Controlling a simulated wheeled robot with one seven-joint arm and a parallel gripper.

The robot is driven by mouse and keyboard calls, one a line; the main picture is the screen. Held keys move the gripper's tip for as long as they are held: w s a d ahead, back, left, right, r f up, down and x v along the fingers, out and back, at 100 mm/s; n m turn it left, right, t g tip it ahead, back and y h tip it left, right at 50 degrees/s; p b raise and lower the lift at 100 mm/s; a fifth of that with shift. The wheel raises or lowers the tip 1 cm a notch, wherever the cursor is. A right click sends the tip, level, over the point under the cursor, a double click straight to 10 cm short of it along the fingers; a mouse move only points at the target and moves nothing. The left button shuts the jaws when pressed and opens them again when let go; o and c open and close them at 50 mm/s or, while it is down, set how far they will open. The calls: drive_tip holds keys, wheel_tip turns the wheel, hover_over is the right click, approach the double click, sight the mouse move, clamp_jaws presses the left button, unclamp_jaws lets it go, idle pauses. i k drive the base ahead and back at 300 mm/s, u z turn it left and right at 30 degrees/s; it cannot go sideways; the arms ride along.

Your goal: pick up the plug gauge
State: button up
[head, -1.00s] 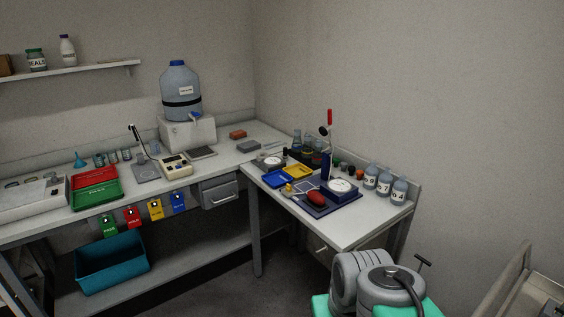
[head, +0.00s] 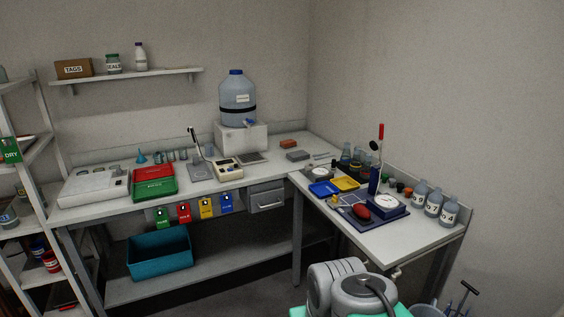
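I cannot pick out the plug gauge with certainty; the bench items are small at this distance. On the right-hand bench (head: 408,243), a dark blue mat (head: 353,219) bears a red oval object (head: 359,212) and a white round dial (head: 388,201). Small yellow and pale items lie at the mat's left part, too small to name. A tall dark blue holder (head: 374,181) with a red-topped tool (head: 381,133) stands behind the mat. Grey rounded links of my arm show at the bottom; my gripper is not in view.
The long left bench holds red (head: 154,172) and green (head: 156,188) trays and a water jug (head: 237,95). A teal bin (head: 160,255) sits below.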

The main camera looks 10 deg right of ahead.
sight(333, 167)
drive_tip(key=u, duration=0.45)
drive_tip(key=i, duration=1.85)
drive_tip(key=z, duration=0.5)
drive_tip(key=i, duration=1)
drive_tip(key=z, duration=1.35)
drive_tip(key=i, duration=0.6)
drive_tip(key=z, duration=0.4)
